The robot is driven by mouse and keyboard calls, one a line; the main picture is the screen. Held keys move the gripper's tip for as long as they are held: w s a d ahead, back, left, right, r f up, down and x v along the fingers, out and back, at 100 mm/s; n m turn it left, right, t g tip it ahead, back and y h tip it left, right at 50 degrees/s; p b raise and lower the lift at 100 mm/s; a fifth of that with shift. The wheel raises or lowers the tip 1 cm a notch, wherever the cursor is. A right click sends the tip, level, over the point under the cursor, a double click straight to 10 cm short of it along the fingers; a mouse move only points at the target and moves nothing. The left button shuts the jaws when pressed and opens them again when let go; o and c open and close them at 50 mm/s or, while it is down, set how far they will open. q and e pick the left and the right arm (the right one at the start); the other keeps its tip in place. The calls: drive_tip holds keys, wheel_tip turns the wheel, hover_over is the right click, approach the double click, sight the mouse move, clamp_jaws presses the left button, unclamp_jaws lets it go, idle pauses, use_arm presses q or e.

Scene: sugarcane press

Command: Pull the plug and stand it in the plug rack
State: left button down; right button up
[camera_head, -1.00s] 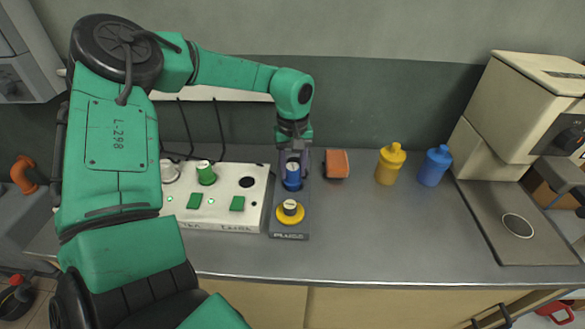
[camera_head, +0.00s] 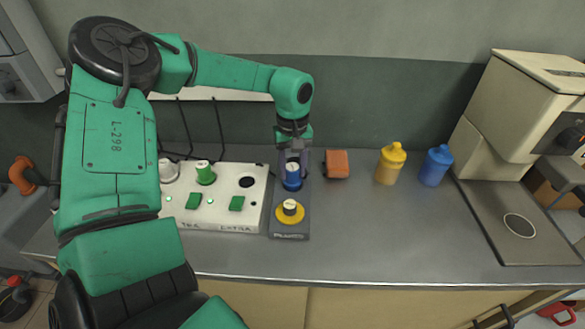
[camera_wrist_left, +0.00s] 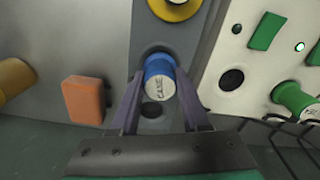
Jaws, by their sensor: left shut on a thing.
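My left gripper (camera_head: 293,165) is shut on the blue plug (camera_head: 292,182), a blue cylinder with a pale labelled top. In the left wrist view the fingers stand on both sides of the blue plug (camera_wrist_left: 160,72). The plug is upright at the dark plug rack (camera_head: 290,223); its base is partly hidden, so I cannot tell how deep it sits. A yellow plug (camera_head: 290,214) stands in the rack's front place. A dark round hole (camera_wrist_left: 152,110) shows in the rack beside the blue plug. My right gripper is not in view.
The white panel (camera_head: 222,222) left of the rack holds a green plug (camera_head: 204,174), a grey-white plug (camera_head: 168,171) and an empty dark socket (camera_head: 246,182). An orange block (camera_head: 337,164), a yellow bottle (camera_head: 390,164) and a blue bottle (camera_head: 435,166) stand to the right. The front counter is clear.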

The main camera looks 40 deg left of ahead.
use_arm(q)
drive_tip(key=shift+f+b, duration=0.4)
drive_tip(key=shift+f, duration=0.1)
drive_tip(key=c, duration=0.7)
unclamp_jaws()
drive_tip(key=shift+r+p, duration=3.55)
drive_tip(key=shift+r, duration=2)
